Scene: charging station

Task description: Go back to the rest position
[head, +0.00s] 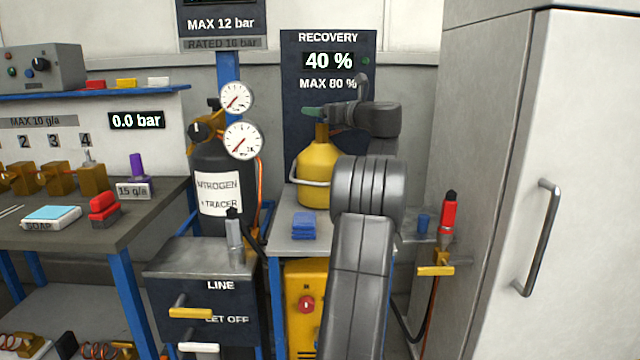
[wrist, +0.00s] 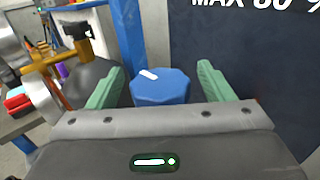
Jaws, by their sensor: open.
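My gripper (head: 313,112) reaches left over the top of the yellow recovery cylinder (head: 314,165) in the head view. In the wrist view my gripper (wrist: 161,72) is open, with its two green fingers apart. A blue faceted knob (wrist: 160,90) with a white mark on top shows between the fingers, with a gap on each side. The knob does not show clearly in the head view, where the finger covers that spot. Nothing is held.
The recovery panel (head: 290,110) reading 40 % stands behind my arm. Left are the nitrogen bottle (head: 207,160) with two gauges (head: 242,140) and a workbench (head: 150,213). A tall grey cabinet (head: 575,120) stands right. A red-topped fitting (head: 448,212) sits beside it.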

